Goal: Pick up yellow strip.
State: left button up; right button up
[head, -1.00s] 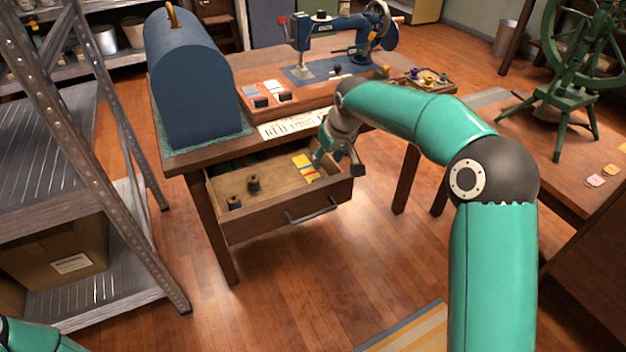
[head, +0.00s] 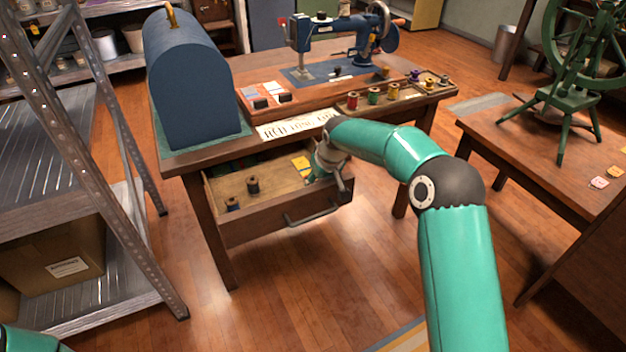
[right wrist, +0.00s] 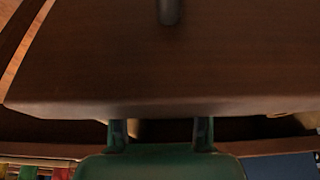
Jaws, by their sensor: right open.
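The yellow strip (head: 301,164) lies in the open drawer (head: 262,232) under the sewing table, near the drawer's right rear part. My right gripper (head: 314,180) is down at the right end of the drawer, just beside the strip, and hides part of it. In the right wrist view its two fingers (right wrist: 160,134) stand apart with nothing seen held between them. The strip cannot be made out there. Only a bit of my left arm shows at the lower left of the head view; its gripper is out of view.
The drawer handle (head: 312,214) juts out in front. The tabletop above carries a blue domed case (head: 188,85), a paper banner (head: 295,125) and a sewing machine (head: 340,35). A metal shelf (head: 110,150) stands at left.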

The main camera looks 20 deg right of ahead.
jog(key=c, duration=0.5)
jog(key=shift+r, duration=0.1)
jog(key=shift+c, duration=0.2)
